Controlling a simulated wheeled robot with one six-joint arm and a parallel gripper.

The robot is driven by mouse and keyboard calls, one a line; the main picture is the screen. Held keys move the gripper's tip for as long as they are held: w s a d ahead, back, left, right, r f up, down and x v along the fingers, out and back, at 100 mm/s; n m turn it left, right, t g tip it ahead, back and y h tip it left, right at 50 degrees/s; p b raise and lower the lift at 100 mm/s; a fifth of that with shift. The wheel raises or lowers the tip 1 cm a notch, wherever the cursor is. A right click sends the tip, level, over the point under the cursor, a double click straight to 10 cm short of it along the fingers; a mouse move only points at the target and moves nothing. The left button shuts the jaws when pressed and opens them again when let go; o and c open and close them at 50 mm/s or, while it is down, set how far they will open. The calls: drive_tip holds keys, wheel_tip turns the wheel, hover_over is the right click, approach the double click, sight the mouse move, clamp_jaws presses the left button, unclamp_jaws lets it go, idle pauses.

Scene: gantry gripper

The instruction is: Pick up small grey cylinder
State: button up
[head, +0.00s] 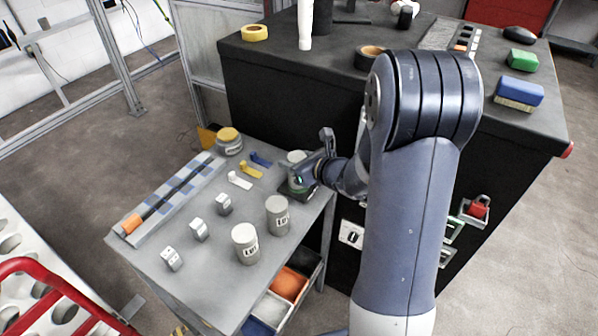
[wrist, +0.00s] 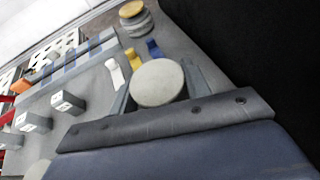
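The small grey cylinder shows in the wrist view as a pale round top (wrist: 158,83) between the two fingers of my gripper (wrist: 160,92). In the head view its pale top (head: 296,156) rises beside my gripper (head: 298,180) at the right back edge of the low grey table. One finger lies on each side of the cylinder. Its top hides the inner finger faces, so I cannot tell whether they touch it. The cylinder's lower part is mostly hidden. Two larger labelled grey cylinders (head: 277,215) and (head: 245,244) stand nearer the front of the table.
Several grey blocks (head: 199,230) stand on the low table (head: 205,275). Yellow (head: 251,170), blue (head: 261,159) and white (head: 240,181) small parts lie left of my gripper. A yellow-topped round stack (head: 229,142) is behind them. The tall black bench (head: 285,95) rises close behind.

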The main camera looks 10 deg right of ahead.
drive_tip(key=c, duration=0.9)
